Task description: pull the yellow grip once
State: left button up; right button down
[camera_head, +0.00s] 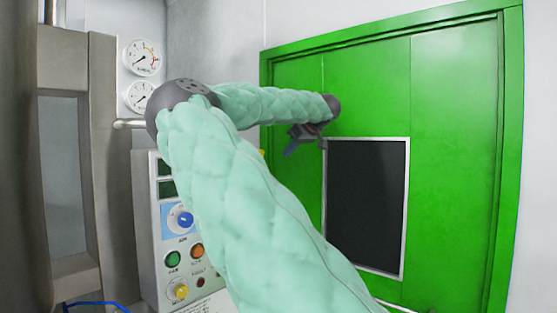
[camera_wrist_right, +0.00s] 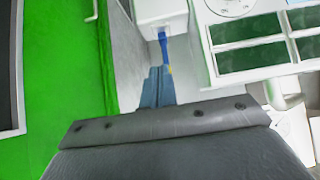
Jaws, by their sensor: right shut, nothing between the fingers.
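The yellow grip is mostly hidden. A small yellow bit (camera_head: 262,152) shows just below my right forearm in the head view, and a yellow sliver (camera_wrist_right: 170,70) shows beside my fingertips in the right wrist view. I cannot tell if they touch it. A blue strip (camera_wrist_right: 164,46) hangs above it from a white box (camera_wrist_right: 160,14). My right gripper (camera_head: 291,150) is shut and empty, in front of the green door; its blue-grey fingers (camera_wrist_right: 157,82) lie close together in the wrist view. My left gripper is not in view.
A control panel (camera_head: 154,238) with knobs and buttons stands left of my right arm, below two round gauges (camera_head: 142,57). The green door (camera_head: 455,150) has a dark window (camera_head: 368,205). A grey metal frame (camera_head: 62,62) is at far left.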

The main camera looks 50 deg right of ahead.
jog(key=v, duration=0.2)
jog(key=shift+s+a+r, duration=0.1)
jog(key=shift+s+r, duration=0.05)
jog(key=shift+s, duration=0.25)
jog(key=shift+w, duration=0.15)
jog(key=shift+s, duration=0.2)
